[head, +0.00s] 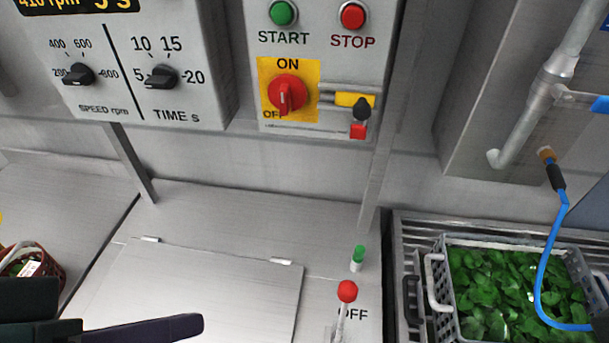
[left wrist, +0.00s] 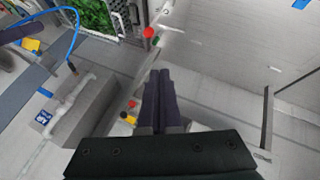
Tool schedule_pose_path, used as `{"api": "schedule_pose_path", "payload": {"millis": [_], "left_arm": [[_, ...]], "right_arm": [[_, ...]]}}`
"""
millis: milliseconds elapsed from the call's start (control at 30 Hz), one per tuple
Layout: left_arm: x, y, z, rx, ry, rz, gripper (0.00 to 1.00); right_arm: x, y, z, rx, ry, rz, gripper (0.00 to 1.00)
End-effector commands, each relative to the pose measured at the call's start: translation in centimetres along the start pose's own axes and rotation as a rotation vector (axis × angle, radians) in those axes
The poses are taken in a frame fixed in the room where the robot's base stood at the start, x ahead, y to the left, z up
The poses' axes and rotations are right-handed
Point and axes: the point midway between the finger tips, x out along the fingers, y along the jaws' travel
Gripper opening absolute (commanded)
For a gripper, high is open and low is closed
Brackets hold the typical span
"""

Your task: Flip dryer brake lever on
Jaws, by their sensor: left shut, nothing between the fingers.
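The brake lever (head: 347,291) is a thin rod with a red ball knob. It stands at the bottom right of the dryer top in the head view, beside a label reading OFF (head: 354,314). Its red knob also shows near the top of the left wrist view (left wrist: 149,32). My left gripper (head: 194,324) comes in from the lower left in the head view, left of the lever and apart from it. Its dark fingers are together and empty in the left wrist view (left wrist: 161,74). The lever's base is cut off by the head view's lower edge.
A green-capped post (head: 358,257) stands just behind the lever. A flat lid (head: 205,290) lies left of it. A crate of greens (head: 437,258) and a blue hose (head: 560,222) are at the right. A control panel with a red rotary switch (head: 287,93) hangs behind.

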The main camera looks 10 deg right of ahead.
Motion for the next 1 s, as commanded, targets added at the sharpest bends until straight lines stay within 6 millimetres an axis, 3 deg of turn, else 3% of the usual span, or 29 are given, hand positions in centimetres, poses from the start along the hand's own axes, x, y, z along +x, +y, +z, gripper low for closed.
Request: {"api": "schedule_pose_path", "payload": {"millis": [33,400,800,1000], "left_arm": [[3.2,-1.0,0.9,-0.021,0.011,0.039,0.00],[13.8,-1.8,1.6,-0.231,0.069,0.334,0.00],[23.1,-4.6,1.3,-0.522,0.097,0.624,0.00],[26.1,-6.2,0.6,-0.660,0.102,0.735,0.00]], "right_arm": [[3.5,-0.1,1.2,-0.001,-0.001,0.001,0.00],[15.3,-0.3,5.1,-0.005,-0.003,0.005,0.00],[28.1,-0.8,9.2,-0.004,-0.003,0.004,0.00],[32.8,-1.0,10.7,-0.002,-0.003,0.002,0.00]]}}
